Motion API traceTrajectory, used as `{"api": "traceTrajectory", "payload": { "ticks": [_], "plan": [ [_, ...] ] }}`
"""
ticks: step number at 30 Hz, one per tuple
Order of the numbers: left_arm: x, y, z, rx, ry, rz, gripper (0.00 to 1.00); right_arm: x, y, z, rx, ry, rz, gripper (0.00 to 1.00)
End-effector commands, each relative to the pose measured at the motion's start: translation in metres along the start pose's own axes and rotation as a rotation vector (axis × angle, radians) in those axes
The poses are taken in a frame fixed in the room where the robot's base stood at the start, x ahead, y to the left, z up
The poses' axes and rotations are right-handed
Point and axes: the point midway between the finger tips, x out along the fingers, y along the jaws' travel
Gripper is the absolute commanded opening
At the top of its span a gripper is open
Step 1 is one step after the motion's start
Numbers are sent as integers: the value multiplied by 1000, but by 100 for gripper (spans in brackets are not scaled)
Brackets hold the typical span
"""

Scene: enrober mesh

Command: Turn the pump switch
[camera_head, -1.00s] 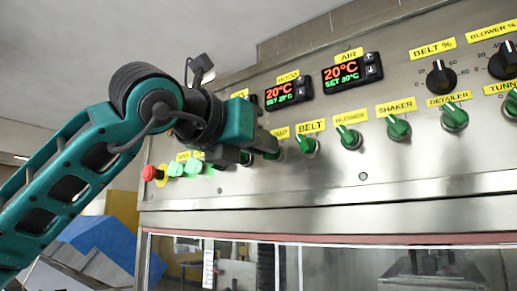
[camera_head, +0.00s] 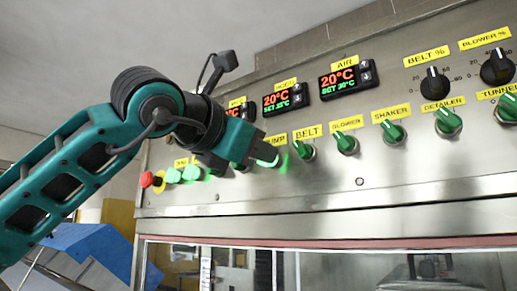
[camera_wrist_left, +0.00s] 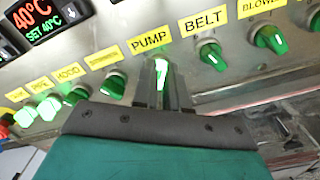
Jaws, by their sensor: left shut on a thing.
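The pump switch is a small green knob under the yellow PUMP label (camera_wrist_left: 150,42). It glows bright green in the left wrist view (camera_wrist_left: 162,74), with its handle standing near upright between my fingers. In the head view the lit pump switch (camera_head: 268,162) shows at the tip of my left gripper (camera_head: 260,153), partly hidden by it. My left gripper (camera_wrist_left: 161,88) is shut on the pump switch, one finger on each side. My right gripper is in neither view.
The belt switch (camera_head: 305,151) and blower switch (camera_head: 347,144) sit close to the right on the steel panel. Green lit buttons (camera_head: 182,174) and a red button (camera_head: 146,179) are at left. Temperature displays (camera_head: 285,98) are above.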

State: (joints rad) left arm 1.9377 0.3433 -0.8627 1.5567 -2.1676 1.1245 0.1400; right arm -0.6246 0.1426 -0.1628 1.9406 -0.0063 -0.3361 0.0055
Motion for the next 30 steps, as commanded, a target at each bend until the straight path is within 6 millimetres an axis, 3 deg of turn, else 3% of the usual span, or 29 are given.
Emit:
{"api": "traceTrajectory", "payload": {
  "ticks": [9, 10, 18, 26, 30],
  "plan": [
    [0, 0, 1, 6, -3, 2, 0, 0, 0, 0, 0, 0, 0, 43],
    [0, 0, 1, 6, -3, 2, 14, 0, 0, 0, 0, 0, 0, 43],
    [0, 0, 1, 4, -2, 1, 38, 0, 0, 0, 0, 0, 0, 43],
    [-2, 0, 0, 3, -1, 1, 38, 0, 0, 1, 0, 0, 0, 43],
    [-16, 0, -1, 4, -3, 2, 38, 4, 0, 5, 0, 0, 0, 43]
  ]
}}
